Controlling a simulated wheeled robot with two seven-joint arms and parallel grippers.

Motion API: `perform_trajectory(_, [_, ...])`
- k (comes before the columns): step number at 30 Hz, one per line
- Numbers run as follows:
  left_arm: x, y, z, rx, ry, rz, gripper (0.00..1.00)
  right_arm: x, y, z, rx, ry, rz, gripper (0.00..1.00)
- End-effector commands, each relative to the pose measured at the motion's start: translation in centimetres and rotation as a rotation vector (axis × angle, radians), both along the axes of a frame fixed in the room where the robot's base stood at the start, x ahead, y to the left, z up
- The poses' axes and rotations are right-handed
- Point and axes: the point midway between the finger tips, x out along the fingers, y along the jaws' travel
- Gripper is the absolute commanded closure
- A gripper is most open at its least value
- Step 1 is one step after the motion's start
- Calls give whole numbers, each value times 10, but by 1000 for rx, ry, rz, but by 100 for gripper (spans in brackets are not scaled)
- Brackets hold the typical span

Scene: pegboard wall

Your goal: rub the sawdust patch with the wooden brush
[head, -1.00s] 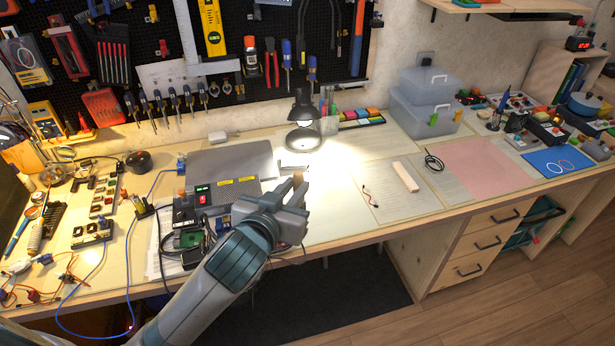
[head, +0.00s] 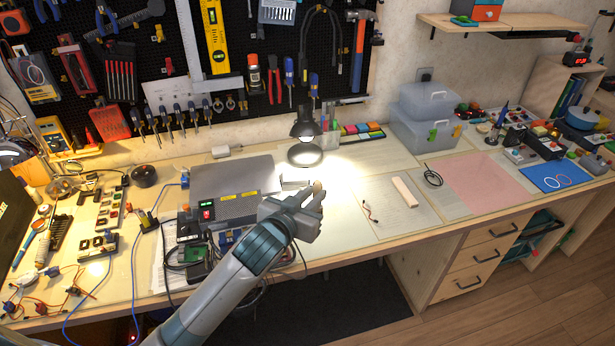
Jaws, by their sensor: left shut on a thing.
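My left gripper (head: 312,203) is over the middle of the workbench, near its front half. It is shut on the wooden brush, of which only a small tan bit (head: 318,186) shows at the fingertips; the gripper hides the rest. I cannot tell whether the brush touches the bench top. I cannot make out the sawdust patch; the bench beside the gripper is washed out by lamp glare. My right gripper is not in view.
A desk lamp (head: 305,152) stands just behind the gripper. Electronics and a grey laptop-like panel (head: 235,174) lie to the left. A pale wooden block (head: 405,191) lies to the right on a paper sheet, before a pink mat (head: 487,184) and clear bins (head: 425,130).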

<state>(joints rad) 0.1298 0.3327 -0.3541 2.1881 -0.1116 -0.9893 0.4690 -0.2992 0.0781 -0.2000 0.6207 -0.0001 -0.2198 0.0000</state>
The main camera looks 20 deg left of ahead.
Motion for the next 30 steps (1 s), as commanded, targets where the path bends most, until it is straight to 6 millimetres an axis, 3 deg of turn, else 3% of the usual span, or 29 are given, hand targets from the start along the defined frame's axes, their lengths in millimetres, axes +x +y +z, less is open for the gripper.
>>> perform_trajectory(1, [15,2,0,0,5,-11,100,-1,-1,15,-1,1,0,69])
perform_trajectory(6, [58,9,-23,1,5,-58,100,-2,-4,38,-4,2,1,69])
perform_trajectory(15, [109,38,-62,-1,2,-77,100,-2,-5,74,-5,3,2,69])
perform_trajectory(21, [121,53,-77,1,1,-65,100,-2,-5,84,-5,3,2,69])
perform_trajectory(30, [124,56,-82,0,-1,-61,100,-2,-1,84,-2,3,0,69])
